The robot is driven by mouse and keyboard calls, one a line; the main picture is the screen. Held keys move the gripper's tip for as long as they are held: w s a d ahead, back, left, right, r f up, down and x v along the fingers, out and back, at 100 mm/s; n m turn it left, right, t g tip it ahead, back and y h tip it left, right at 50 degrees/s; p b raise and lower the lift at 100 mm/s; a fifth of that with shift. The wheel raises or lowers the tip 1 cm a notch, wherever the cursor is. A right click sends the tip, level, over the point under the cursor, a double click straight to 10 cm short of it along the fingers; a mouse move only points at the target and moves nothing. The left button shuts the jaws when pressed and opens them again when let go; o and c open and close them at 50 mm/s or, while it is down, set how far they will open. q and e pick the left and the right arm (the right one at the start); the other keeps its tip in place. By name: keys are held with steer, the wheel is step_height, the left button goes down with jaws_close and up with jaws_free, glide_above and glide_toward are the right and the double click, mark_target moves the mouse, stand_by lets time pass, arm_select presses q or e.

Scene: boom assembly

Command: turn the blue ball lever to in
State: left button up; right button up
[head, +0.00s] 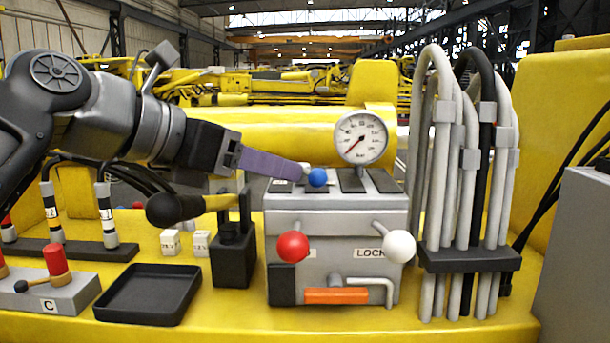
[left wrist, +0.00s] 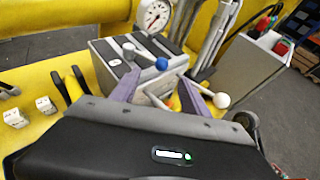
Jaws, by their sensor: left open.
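The blue ball (head: 318,177) of the lever is at the top of the grey control box (head: 335,212), near its front edge. In the left wrist view the blue ball (left wrist: 161,64) shows beyond and between my two purple fingers. My left gripper (head: 304,172) reaches in from the left, its fingertips close to the ball in the head view. In the left wrist view the gripper (left wrist: 157,88) has its fingers spread with nothing between them. I cannot tell whether a finger touches the ball. My right gripper is out of view.
On the box front are a red ball lever (head: 293,247), a white ball lever (head: 398,246) by a "LOCK" label and an orange bar (head: 336,296). A gauge (head: 361,137) stands behind. Upright hoses (head: 460,190) crowd the right. A black tray (head: 148,294) lies left.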

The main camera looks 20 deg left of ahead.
mark_target(309, 177)
arm_select(q)
steer(key=p+x, duration=0.1)
steer(key=x, duration=0.6)
steer(key=shift+w+d+f+p, duration=0.1)
steer(key=shift+w+f+p, duration=0.05)
steer(key=shift+w+p, duration=0.15)
steer(key=shift+s, duration=0.1)
jaws_close()
stand_by(0.3)
stand_by(0.9)
